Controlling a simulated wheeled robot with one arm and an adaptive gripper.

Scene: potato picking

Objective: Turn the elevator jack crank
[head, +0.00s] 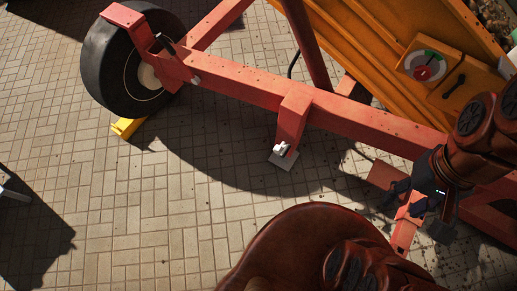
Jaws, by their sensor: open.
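My gripper (418,212) is at the right of the head view, its dark fingers spread apart and pointing down. An orange-red bar (404,236) shows between and below the fingers. I cannot tell whether they touch it, or whether it is part of the jack crank. A short red leg (292,120) hangs from the main red beam (245,87). It has a small white fitting (281,149) and a grey foot plate (284,160) at its lower end. No crank handle can be clearly made out.
A black tyre (101,67) with a yellow chock (127,128) by it stands at upper left. A yellow-orange panel (350,45) carries a control box with a red button (422,73) and a black handle (454,87). Paved ground (165,215) at lower left is mostly free.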

